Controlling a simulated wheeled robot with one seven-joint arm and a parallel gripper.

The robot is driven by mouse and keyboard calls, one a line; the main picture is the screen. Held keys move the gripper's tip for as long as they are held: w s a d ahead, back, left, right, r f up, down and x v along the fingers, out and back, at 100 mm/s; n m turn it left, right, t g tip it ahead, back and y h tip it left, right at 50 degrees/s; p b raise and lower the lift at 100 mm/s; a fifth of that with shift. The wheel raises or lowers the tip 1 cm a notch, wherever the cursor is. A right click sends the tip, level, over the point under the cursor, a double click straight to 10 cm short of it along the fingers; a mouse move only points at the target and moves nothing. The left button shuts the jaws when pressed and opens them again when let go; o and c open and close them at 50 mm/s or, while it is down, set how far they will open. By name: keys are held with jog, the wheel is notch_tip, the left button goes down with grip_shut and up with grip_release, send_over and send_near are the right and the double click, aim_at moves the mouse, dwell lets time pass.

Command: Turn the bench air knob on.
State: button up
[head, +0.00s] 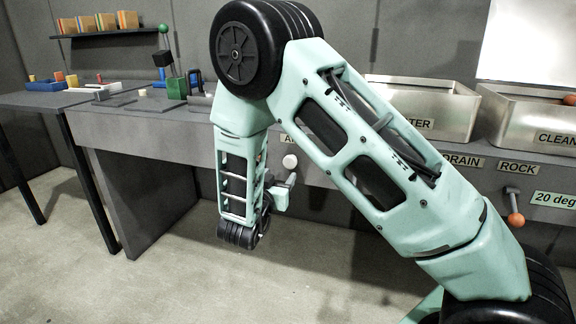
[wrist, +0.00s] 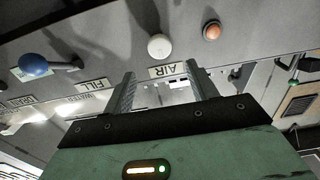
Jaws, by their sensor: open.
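The bench air knob (head: 290,161) is a round white knob on the front of the grey bench, just below a partly hidden label starting with A. In the wrist view, which looks upside down, the white knob (wrist: 160,46) sits beside the AIR label (wrist: 166,71). My gripper (wrist: 160,70) is open, with its two fingers apart and nothing between them. The knob appears just beyond the fingertips, roughly centred between them, and I see no contact. In the head view my gripper (head: 284,187) is small, just below the knob and partly hidden by my arm.
An orange knob (wrist: 211,31) and a blue-ended lever (wrist: 33,65) flank the air knob in the wrist view. FILL (wrist: 95,85) and WATER labels are near. Steel basins (head: 430,108) stand on the bench. An orange-ended lever (head: 515,218) hangs at right. Floor in front is clear.

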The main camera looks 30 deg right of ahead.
aim_at(289, 162)
jog(key=x, duration=0.9)
jog(key=c, duration=1)
